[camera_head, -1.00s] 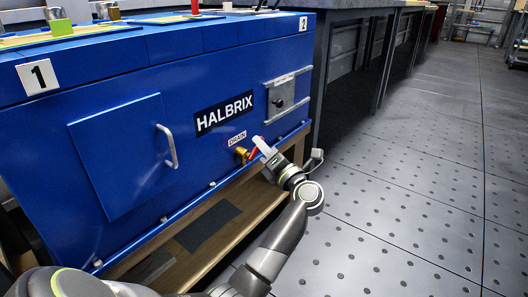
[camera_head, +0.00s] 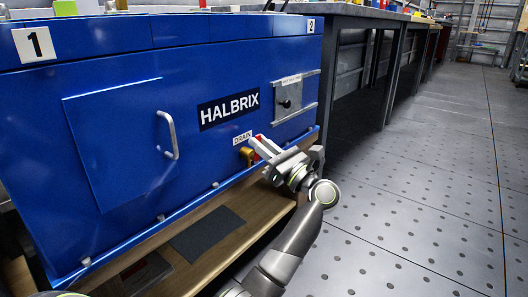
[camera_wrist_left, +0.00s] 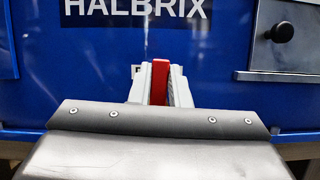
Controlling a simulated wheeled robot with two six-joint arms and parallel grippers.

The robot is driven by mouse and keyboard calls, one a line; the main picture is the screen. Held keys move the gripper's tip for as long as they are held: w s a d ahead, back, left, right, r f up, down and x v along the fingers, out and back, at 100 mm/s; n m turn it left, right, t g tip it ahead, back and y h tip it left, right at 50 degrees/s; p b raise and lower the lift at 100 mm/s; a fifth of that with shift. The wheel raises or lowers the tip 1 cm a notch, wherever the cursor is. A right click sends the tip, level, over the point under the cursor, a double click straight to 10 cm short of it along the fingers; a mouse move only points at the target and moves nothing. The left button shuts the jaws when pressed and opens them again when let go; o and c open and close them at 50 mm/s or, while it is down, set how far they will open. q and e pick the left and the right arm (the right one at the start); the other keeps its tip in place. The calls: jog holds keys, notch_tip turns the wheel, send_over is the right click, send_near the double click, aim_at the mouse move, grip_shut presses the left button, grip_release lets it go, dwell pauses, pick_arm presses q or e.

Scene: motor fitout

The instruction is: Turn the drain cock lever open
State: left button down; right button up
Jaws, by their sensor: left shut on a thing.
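The brass drain cock (camera_head: 246,155) sticks out of the blue cabinet front, below the DRAIN label (camera_head: 242,138). Its red lever (camera_wrist_left: 160,82) shows upright between the two pale fingers in the left wrist view. My left gripper (camera_head: 263,148) is at the cock and shut on the red lever. In the head view the fingers hide much of the lever. The brass body is hidden in the left wrist view. My right gripper is not in view.
The blue cabinet (camera_head: 110,225) has a door handle (camera_head: 168,135) at left and a small latch panel (camera_head: 290,97) at right of the cock. A wooden shelf (camera_head: 185,262) lies below. The grey floor (camera_head: 420,200) at right is clear.

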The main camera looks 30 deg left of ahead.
pick_arm(q)
jog(key=shift+s+f+n+g, duration=0.15)
jog(key=shift+n+g, duration=0.25)
jog(key=shift+n, duration=0.2)
jog(key=c, duration=1.4)
grip_release()
jog(key=shift+o, duration=0.2)
jog(key=p+v, duration=0.5)
jog(key=v, duration=1.2)
jog(key=shift+f, duration=0.15)
